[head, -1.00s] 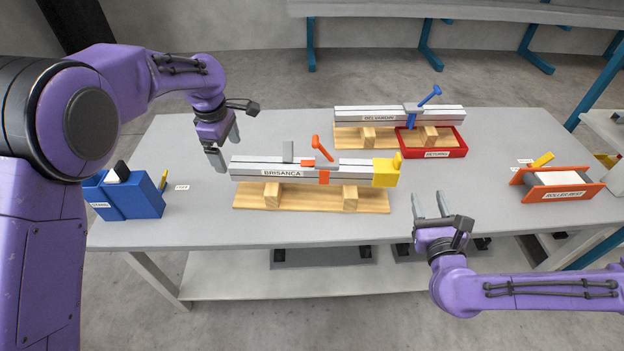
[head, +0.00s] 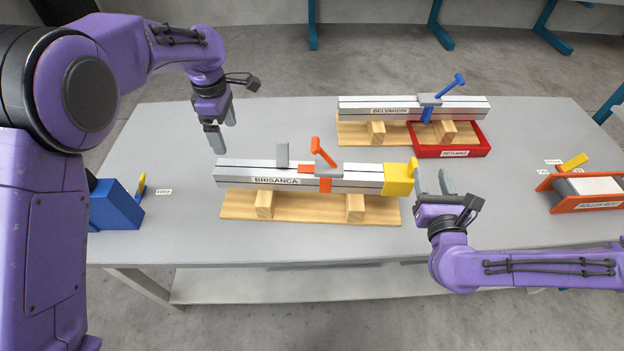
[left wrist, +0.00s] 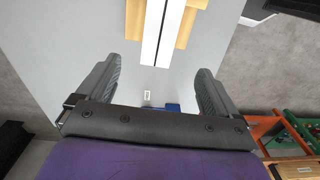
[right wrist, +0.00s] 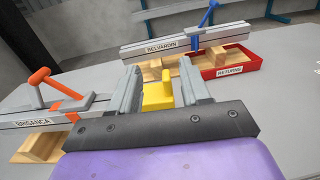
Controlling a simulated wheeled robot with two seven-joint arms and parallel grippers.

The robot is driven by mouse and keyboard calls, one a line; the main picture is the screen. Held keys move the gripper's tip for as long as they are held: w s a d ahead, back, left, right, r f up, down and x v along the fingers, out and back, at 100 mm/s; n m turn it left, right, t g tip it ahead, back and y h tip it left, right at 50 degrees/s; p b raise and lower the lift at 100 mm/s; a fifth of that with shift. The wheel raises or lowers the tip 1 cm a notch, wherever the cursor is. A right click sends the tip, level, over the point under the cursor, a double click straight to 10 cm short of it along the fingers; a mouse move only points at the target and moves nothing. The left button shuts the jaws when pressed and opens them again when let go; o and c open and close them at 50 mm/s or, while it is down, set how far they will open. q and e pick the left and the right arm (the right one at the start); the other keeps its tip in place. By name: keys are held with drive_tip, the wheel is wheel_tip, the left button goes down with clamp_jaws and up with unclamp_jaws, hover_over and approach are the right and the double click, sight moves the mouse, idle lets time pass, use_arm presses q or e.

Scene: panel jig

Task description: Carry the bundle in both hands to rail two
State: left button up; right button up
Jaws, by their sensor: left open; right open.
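The rail labelled BRISANCA (head: 235,178) is a long pale metal bar on wooden blocks. It carries an orange clamp (head: 325,183), a grey upright plate (head: 282,155) and a yellow end block (head: 398,179). I cannot tell which pieces form the bundle. The rail labelled BELVARDIN (head: 365,107) stands behind, with a blue clamp (head: 428,100). My left gripper (head: 221,130) is open and empty, above and behind the BRISANCA rail's left end. My right gripper (head: 432,182) is open beside the yellow block, which shows between its fingers in the right wrist view (right wrist: 157,92).
A red tray (head: 480,150) labelled RETURNS sits against the BELVARDIN rail's right part. An orange roller rest (head: 598,204) is at the right, a blue block (head: 112,208) at the left. Table room is free in front of the BRISANCA rail.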

use_arm(q)
drive_tip(key=b, duration=0.5)
hover_over(238, 174)
drive_tip(key=w+a, duration=0.1)
drive_tip(key=w, duration=0.1)
drive_tip(key=f, duration=0.6)
drive_tip(key=shift+w+a, duration=0.1)
drive_tip(key=shift+w, duration=0.1)
use_arm(e)
approach(415, 162)
use_arm(q)
drive_tip(key=shift+w, duration=0.2)
use_arm(e)
drive_tip(key=shift+s+f, duration=0.1)
drive_tip(key=shift+s, duration=0.05)
use_arm(q)
drive_tip(key=shift+s+r, duration=0.1)
drive_tip(key=shift+s, duration=0.05)
use_arm(e)
drive_tip(key=shift+s, duration=0.1)
use_arm(q)
drive_tip(key=shift+s, duration=0.1)
wheel_tip(415, 162, down, 11)
drive_tip(key=shift+r, duration=0.2)
use_arm(e)
drive_tip(key=w, duration=1)
drive_tip(key=shift+w, duration=0.35)
